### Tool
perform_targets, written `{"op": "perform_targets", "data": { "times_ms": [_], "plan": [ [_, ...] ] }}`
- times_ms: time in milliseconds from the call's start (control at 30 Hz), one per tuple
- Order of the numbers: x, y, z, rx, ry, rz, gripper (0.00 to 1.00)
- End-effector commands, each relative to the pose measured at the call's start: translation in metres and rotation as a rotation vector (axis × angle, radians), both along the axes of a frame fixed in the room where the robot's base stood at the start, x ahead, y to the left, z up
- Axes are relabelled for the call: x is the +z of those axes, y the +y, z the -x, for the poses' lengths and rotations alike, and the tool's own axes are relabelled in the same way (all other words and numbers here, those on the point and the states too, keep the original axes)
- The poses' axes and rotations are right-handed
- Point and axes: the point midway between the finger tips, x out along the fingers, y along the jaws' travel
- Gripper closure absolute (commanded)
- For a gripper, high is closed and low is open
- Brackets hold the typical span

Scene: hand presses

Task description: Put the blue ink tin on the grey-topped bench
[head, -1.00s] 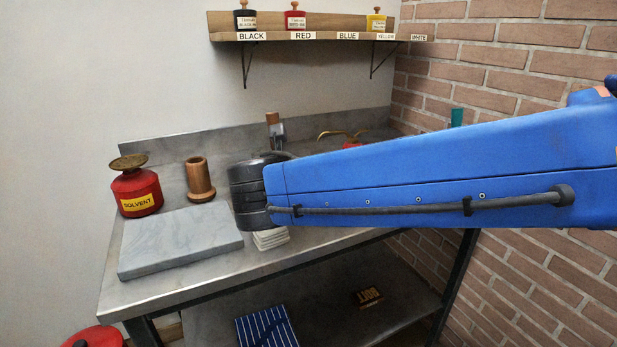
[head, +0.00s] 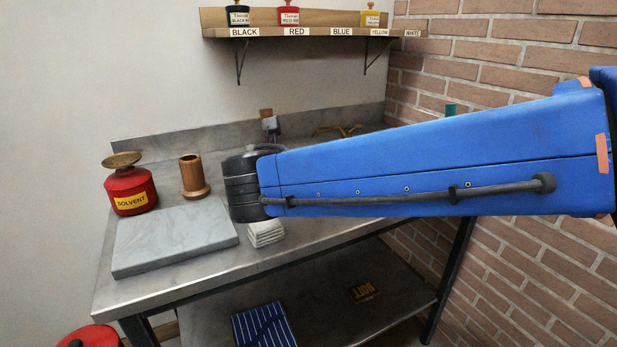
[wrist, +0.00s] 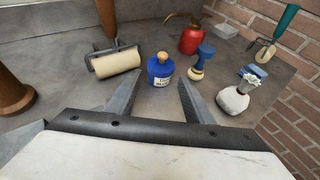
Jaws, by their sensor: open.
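The blue ink tin (wrist: 160,70) has a tan knob on top and a pale label. In the wrist view it stands upright on the grey top, between and just beyond the tips of my open gripper (wrist: 160,82). Neither finger clearly touches it. The grey-topped bench (head: 185,277) fills the middle of the head view. In the head view my blue arm reaches in from the right over the bench, hiding my fingers and the tin.
A roller (wrist: 115,62) lies left of the tin. A stone slab (head: 172,237), solvent can (head: 130,190) and wooden cylinder (head: 194,177) are further left.

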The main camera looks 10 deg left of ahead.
Motion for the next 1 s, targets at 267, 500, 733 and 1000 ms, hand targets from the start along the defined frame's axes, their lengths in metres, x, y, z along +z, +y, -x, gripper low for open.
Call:
{"op": "perform_targets", "data": {
  "times_ms": [267, 500, 733, 1000],
  "plan": [
    [-0.016, -0.002, -0.038, -0.002, 0.0, 0.001, 0.53],
    [-0.02, -0.002, -0.048, 0.0, -0.001, 0.0, 0.53],
    [-0.031, -0.004, -0.069, -0.003, 0.001, 0.001, 0.53],
    [-0.041, -0.004, -0.093, 0.0, -0.001, -0.001, 0.53]
  ]
}}
